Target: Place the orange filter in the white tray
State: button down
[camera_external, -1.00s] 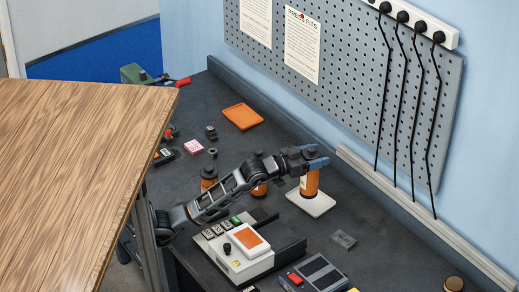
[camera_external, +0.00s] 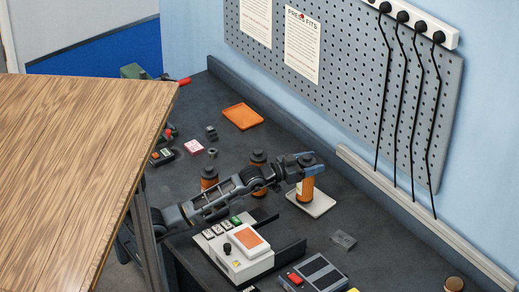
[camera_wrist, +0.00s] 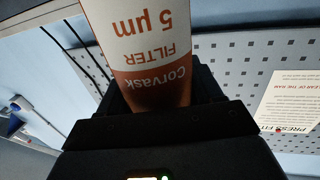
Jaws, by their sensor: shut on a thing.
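The orange filter (camera_external: 305,189) is a cylinder with a white label. It stands about upright over the white tray (camera_external: 325,206), its lower end within the tray's outline. I cannot tell whether it touches the tray floor. My gripper (camera_external: 308,166) is shut around its upper part. In the wrist view the filter (camera_wrist: 140,45) sits between my dark jaws, its label reading "Corvask FILTER 5 µm" upside down. The jaws hide part of it.
Two similar orange cylinders stand to the left, one (camera_external: 209,178) beside my arm and one (camera_external: 258,159) behind it. An orange tray (camera_external: 242,117) lies farther back. A white device (camera_external: 238,258) stands in front. A small clear-grey block (camera_external: 343,240) lies right of it.

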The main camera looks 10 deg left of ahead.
jog(key=shift+f+b, duration=0.35)
jog(key=shift+b, duration=0.05)
jog(key=shift+f, duration=0.2)
jog(key=shift+c, duration=0.8)
grip_release()
